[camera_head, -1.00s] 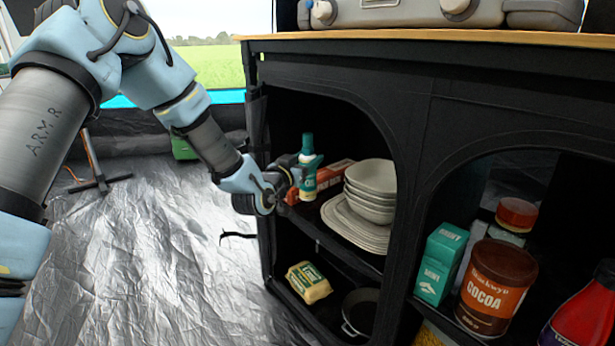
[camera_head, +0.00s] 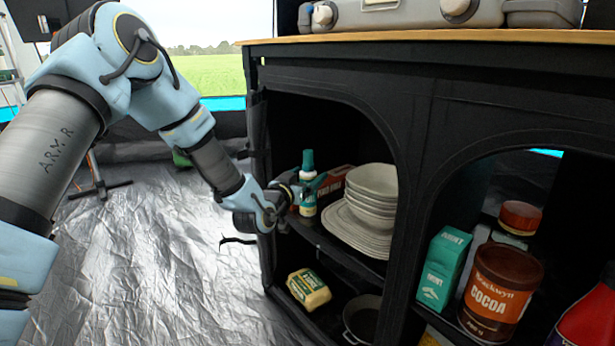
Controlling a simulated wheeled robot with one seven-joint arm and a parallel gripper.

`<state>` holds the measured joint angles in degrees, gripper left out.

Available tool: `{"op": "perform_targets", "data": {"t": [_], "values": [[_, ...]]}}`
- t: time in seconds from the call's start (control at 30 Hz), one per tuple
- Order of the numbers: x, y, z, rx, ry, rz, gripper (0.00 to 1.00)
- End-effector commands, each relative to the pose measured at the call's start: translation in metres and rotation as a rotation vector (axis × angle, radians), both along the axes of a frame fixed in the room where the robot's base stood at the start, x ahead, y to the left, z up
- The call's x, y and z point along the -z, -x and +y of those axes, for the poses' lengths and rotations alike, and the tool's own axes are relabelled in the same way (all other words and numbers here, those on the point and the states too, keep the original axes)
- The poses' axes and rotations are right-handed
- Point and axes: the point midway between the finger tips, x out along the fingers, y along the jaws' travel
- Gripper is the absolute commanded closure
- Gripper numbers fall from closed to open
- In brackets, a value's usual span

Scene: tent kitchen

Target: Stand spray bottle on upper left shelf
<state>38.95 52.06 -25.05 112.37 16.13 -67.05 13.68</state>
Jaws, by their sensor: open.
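The spray bottle (camera_head: 308,183), teal on top with a white and teal body, stands upright on the upper left shelf (camera_head: 325,240) of the black cabinet. It is near the shelf's left front edge, left of the stacked dishes. My gripper (camera_head: 300,192) is at the bottle, reaching in from the left through the open front. Its jaws are open. Part of the jaws is hidden by the wrist and the bottle, so I cannot tell whether they still touch it.
Stacked bowls and plates (camera_head: 368,200) fill the shelf's right side. A red box (camera_head: 335,180) lies behind the bottle. Below are a yellow packet (camera_head: 309,288) and a pan (camera_head: 362,318). A mint box (camera_head: 443,268) and cocoa tin (camera_head: 499,292) stand in the right compartment.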

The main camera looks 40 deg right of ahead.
Motion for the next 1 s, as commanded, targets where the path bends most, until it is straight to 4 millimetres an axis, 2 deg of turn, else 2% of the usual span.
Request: {"op": "perform_targets", "data": {"t": [0.17, 0.27, 0.7, 0.83, 1.0], "values": [[-0.004, 0.000, 0.000, 0.000, 0.000, 0.000, 0.13], [-0.003, 0.003, 0.010, 0.000, -0.002, 0.001, 0.13], [-0.003, 0.032, 0.092, 0.000, -0.003, 0.001, 0.13], [-0.003, 0.037, 0.106, -0.001, -0.002, 0.001, 0.13], [-0.002, 0.039, 0.113, 0.000, -0.001, 0.000, 0.13]]}}
